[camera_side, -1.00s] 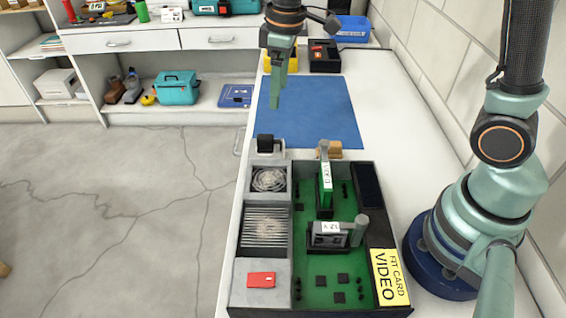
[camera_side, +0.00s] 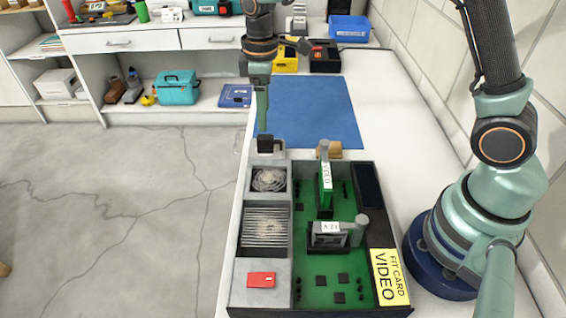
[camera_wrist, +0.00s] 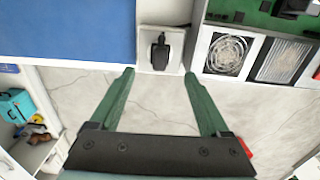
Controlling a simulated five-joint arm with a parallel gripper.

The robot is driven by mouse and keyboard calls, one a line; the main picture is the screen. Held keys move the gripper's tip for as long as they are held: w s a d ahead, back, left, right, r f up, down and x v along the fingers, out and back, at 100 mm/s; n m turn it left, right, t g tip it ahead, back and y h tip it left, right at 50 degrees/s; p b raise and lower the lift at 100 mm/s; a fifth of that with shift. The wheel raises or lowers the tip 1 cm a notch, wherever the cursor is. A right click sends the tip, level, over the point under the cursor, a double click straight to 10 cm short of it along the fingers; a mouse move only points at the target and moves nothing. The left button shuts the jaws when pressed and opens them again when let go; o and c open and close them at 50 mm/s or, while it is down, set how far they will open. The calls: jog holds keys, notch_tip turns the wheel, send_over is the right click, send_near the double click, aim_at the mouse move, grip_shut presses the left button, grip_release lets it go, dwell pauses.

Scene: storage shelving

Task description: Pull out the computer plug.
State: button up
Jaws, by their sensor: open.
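The black computer plug (camera_side: 265,143) sits in a light grey socket block (camera_side: 277,154) at the far left end of the open computer case. In the wrist view the plug (camera_wrist: 160,52) is ahead of my gripper, between the lines of its two fingers, with the socket block (camera_wrist: 147,33) around it. My gripper (camera_wrist: 158,77) is open and empty, its green fingers spread on either side of the plug's line. In the side view my gripper (camera_side: 262,125) points down just behind the plug; contact cannot be told.
The computer case (camera_side: 369,167) holds a fan (camera_side: 268,180), grey fins (camera_side: 265,226), a green card marked VIDEO (camera_side: 326,181) and a second card. A blue mat (camera_side: 318,105) lies behind. A tan block (camera_side: 329,149) stands beside the case. The floor drops off left of the bench.

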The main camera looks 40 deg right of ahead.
aim_at(265, 136)
jog(key=shift+f, duration=4.2)
jog(key=shift+c, duration=0.3)
grip_shut()
jog(key=shift+r, duration=0.15)
jog(key=shift+r, duration=2.9)
